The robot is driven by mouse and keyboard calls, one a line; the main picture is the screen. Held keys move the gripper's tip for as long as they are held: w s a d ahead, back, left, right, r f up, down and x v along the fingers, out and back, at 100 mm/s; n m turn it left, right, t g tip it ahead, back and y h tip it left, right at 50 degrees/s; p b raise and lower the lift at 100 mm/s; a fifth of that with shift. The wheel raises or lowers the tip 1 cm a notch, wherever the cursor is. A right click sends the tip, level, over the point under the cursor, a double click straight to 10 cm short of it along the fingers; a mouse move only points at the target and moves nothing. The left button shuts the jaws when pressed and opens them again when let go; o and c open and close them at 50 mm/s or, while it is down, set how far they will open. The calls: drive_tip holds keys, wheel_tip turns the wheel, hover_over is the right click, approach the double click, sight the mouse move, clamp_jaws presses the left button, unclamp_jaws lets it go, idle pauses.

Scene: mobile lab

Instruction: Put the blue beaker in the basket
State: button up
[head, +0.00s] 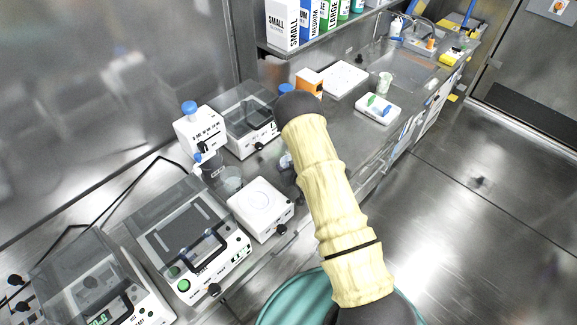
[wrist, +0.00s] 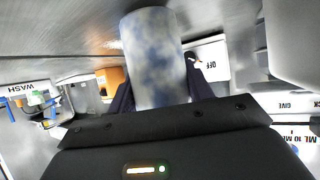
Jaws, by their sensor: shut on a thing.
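My gripper (wrist: 158,95) is shut on a mottled blue-and-white cylinder, the blue beaker (wrist: 153,58), which fills the upper middle of the wrist view between the dark fingers. In the head view my cream-sleeved arm reaches over the bench and hides most of the gripper. A small bluish patch (head: 286,160) shows left of the arm, perhaps part of the beaker. A teal, ribbed, round container, which looks like the basket (head: 283,302), stands low at the bottom of the head view, partly hidden by my arm.
A white stirrer plate (head: 260,208), a clear glass beaker (head: 229,180) and balances (head: 185,240) line the bench left of my arm. A white tray (head: 378,108) and a sink (head: 400,68) lie farther along. The floor (head: 470,220) at right is clear.

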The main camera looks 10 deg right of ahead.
drive_tip(key=shift+f, duration=0.3)
drive_tip(key=shift+f, duration=0.15)
drive_tip(key=o, duration=1)
drive_tip(key=shift+a, duration=0.1)
drive_tip(key=shift+c, duration=0.2)
drive_tip(key=shift+s+r, duration=0.15)
drive_tip(key=shift+r, duration=0.05)
drive_tip(key=b+v, duration=0.2)
drive_tip(key=v, duration=1)
drive_tip(key=shift+b, duration=0.35)
